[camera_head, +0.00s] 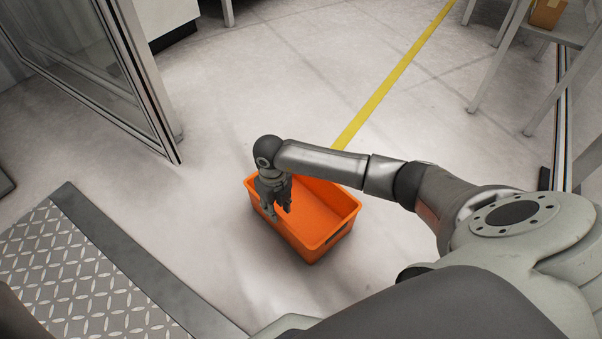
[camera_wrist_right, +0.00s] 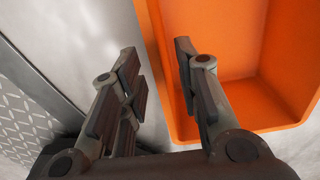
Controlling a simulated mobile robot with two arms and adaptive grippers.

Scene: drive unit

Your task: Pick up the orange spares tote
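The orange tote (camera_head: 322,233) sits on the floor in the middle of the head view, and looks empty where I can see inside. My right gripper (camera_head: 278,210) is over its left side, pointing down. In the right wrist view the tote (camera_wrist_right: 238,75) fills the right side. The right gripper (camera_wrist_right: 158,65) is open there, with one finger over the tote's inside and the other outside it. The tote's left wall lies between the fingers. I cannot tell whether either finger touches it. My left gripper is not in view.
A metal tread plate (camera_head: 75,275) lies at the lower left. A glass panel in a metal frame (camera_head: 90,75) stands at the upper left. A yellow line (camera_head: 395,75) runs across the floor. A table with a cardboard box (camera_head: 546,12) stands at the upper right. Floor around the tote is clear.

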